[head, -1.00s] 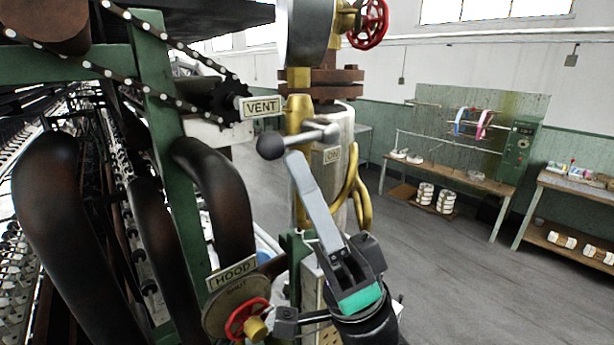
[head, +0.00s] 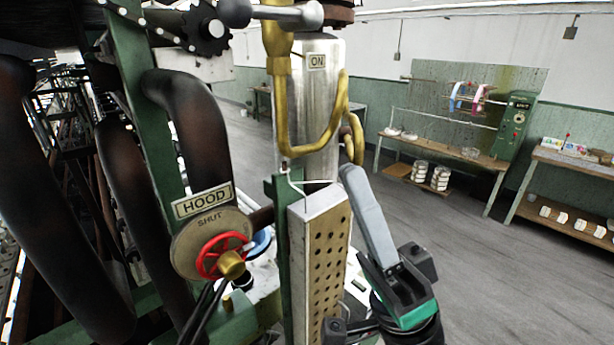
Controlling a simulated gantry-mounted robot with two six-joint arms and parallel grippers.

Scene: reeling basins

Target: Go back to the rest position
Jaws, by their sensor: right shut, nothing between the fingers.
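My right gripper (head: 354,176) is shut and empty, its grey fingers pointing up and slightly left. It stands in front of the yellow pipe, right of the perforated box, and appears clear of both, though depth is hard to judge. The ball-handled lever (head: 290,15) is at the top edge, well above and left of the fingertips and apart from them. My left gripper is not in view.
A red handwheel (head: 222,256) under the HOOD plate (head: 203,202) is at lower left. The perforated box (head: 330,262) stands close left of my right gripper. A curved yellow pipe (head: 283,120) hangs above. Open floor (head: 430,215) lies right, before benches (head: 450,154).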

